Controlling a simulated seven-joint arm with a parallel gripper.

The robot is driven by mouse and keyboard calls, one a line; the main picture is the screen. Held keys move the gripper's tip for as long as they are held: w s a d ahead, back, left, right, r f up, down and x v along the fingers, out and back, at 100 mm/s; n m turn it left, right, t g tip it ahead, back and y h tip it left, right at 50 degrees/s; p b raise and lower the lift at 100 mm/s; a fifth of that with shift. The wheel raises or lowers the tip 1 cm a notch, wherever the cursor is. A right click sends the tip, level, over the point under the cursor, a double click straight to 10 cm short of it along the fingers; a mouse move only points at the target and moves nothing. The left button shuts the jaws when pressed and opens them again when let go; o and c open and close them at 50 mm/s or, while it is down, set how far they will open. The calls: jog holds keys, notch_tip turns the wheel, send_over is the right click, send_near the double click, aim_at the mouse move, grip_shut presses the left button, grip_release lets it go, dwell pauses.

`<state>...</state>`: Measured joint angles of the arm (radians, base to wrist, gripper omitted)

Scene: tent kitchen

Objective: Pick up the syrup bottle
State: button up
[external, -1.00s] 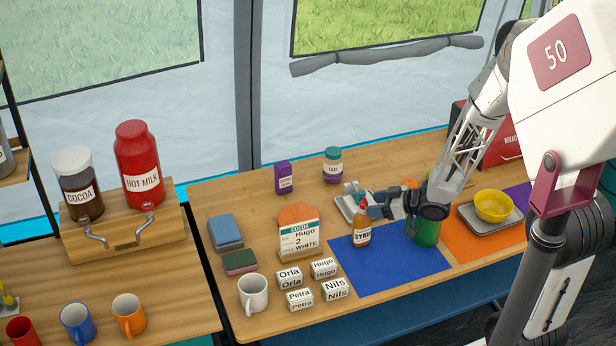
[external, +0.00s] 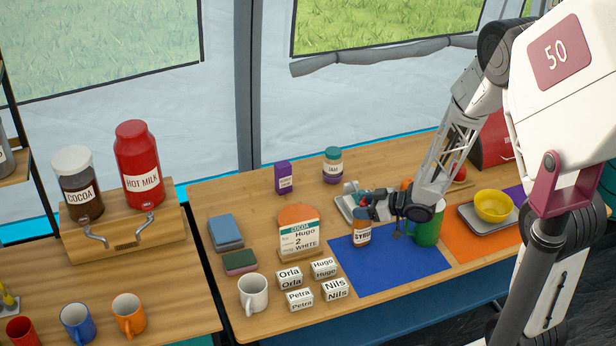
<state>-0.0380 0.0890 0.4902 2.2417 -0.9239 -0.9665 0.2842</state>
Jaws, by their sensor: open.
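The syrup bottle (external: 361,236) stands upright at the back left edge of the blue mat (external: 392,268). It is a small brown bottle with a white label, and its top is partly hidden by my gripper. My gripper (external: 366,207) is open, pointing left, with its fingers at the height of the bottle's top. I cannot tell whether the fingers are around the neck or just behind or in front of it.
A green mug (external: 429,229) stands right of the bottle, close under my wrist. A grey tray (external: 347,207) lies behind it. An order card (external: 298,240) and several name blocks (external: 324,268) are to the left. A yellow bowl (external: 493,205) is at right. The front of the blue mat is clear.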

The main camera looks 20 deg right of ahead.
jog(key=shift+x, duration=0.95)
grip_shut()
